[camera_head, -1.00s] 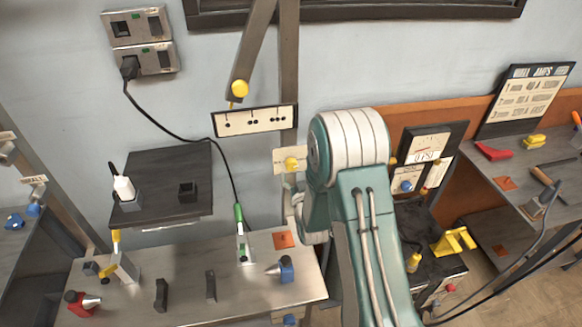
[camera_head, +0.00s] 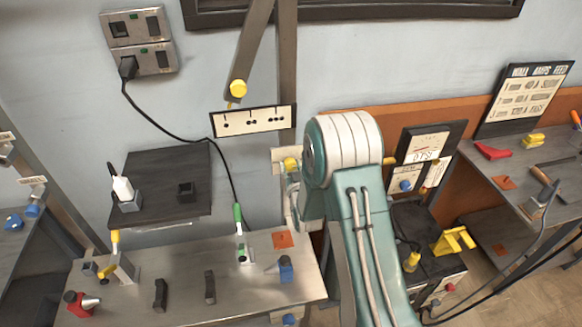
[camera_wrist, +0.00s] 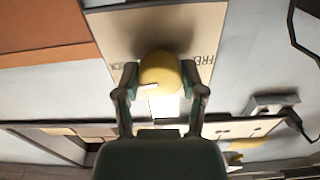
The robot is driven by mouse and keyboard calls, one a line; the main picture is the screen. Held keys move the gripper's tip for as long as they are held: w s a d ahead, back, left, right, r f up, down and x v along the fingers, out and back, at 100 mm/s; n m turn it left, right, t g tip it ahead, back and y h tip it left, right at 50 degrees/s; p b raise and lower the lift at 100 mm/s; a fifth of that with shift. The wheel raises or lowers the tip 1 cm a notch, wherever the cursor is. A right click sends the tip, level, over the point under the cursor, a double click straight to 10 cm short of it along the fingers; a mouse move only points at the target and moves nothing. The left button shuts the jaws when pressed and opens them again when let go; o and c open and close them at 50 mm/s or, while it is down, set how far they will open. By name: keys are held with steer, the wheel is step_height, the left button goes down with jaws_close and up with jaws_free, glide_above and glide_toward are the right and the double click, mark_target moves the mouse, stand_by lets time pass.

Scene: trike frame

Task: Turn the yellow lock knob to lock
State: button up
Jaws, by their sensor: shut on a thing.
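The yellow lock knob (camera_wrist: 160,72) shows in the wrist view on a pale plate (camera_wrist: 119,38) with dark lettering. The right-hand word begins "FRE"; the left-hand word is partly hidden. A white pointer mark lies low on the knob, towards the left. My gripper (camera_wrist: 160,68) is shut on the knob, one finger on each side. In the head view the knob (camera_head: 291,164) shows in part beside my teal arm, which hides much of the gripper and plate.
A steel bench (camera_head: 190,290) with several small fixtures stands below left. A gauge panel (camera_head: 430,145) is close on my arm's right.

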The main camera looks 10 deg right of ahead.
steer(key=shift+m, duration=1)
steer(key=shift+w, duration=0.1)
steer(key=o, duration=1.1)
steer(key=shift+o, duration=0.2)
steer(key=s, duration=1.2)
